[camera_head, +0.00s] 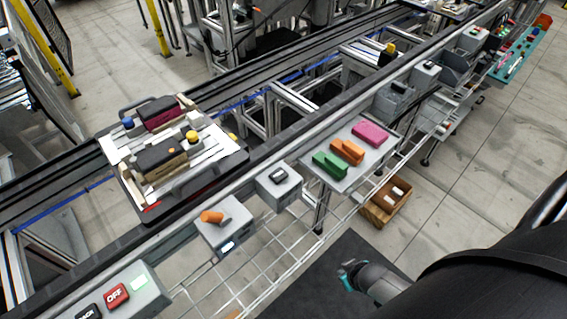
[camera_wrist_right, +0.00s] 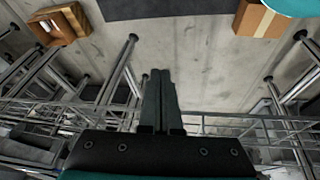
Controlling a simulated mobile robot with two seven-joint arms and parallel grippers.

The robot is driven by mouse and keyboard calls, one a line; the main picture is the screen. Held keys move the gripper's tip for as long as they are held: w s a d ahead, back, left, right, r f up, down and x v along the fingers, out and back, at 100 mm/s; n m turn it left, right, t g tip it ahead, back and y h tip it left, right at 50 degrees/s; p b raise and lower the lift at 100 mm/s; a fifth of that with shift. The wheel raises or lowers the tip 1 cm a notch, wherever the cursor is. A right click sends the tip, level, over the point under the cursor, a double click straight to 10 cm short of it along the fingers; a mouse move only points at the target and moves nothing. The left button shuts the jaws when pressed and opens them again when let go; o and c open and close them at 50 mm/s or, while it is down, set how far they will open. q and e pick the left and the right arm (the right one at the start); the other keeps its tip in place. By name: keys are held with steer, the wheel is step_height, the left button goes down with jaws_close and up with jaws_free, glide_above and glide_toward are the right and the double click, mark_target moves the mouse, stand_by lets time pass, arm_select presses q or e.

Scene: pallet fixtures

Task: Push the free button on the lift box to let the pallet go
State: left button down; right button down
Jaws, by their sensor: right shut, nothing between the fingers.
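The pallet (camera_head: 222,152) sits on the dark conveyor track at the left in the head view, with fixtures and dark and maroon blocks on it. Grey control boxes line the rail in front of it. One box (camera_head: 238,232) has an orange knob (camera_head: 211,216) on top and a small light panel on its front. Another box (camera_head: 285,194) to its right has a dark switch on top. I cannot read which is the lift box. My right gripper (camera_head: 346,275) is low, over the floor mat and apart from the boxes. Its fingers (camera_wrist_right: 160,75) are shut and empty. My left gripper is out of view.
A panel (camera_head: 148,296) at the lower left carries a red OFF button and a black button. A grey tray (camera_head: 365,160) holds green, orange and magenta blocks. A wire rack (camera_head: 262,262) runs below the rail. A brown crate (camera_head: 376,214) stands on the floor.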

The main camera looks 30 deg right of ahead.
steer(key=w+d+r+t+p, duration=0.1)
steer(key=w+r+t+p, duration=0.1)
steer(key=w+r, duration=0.65)
steer(key=w+r+t+p, duration=0.15)
steer(key=w+r, duration=0.25)
steer(key=r, duration=0.9)
steer(key=a+r+n+y+p, duration=0.1)
steer(key=a+r, duration=0.2)
steer(key=r, duration=0.6)
steer(key=w+a+r+n+y+p, duration=0.1)
steer(key=a+r, duration=0.3)
steer(key=r, duration=0.5)
steer(key=shift+w+a+t+y+p, duration=0.3)
steer(key=shift+t+y+p, duration=0.15)
steer(key=shift+y+p, duration=0.2)
steer(key=shift+f, duration=0.1)
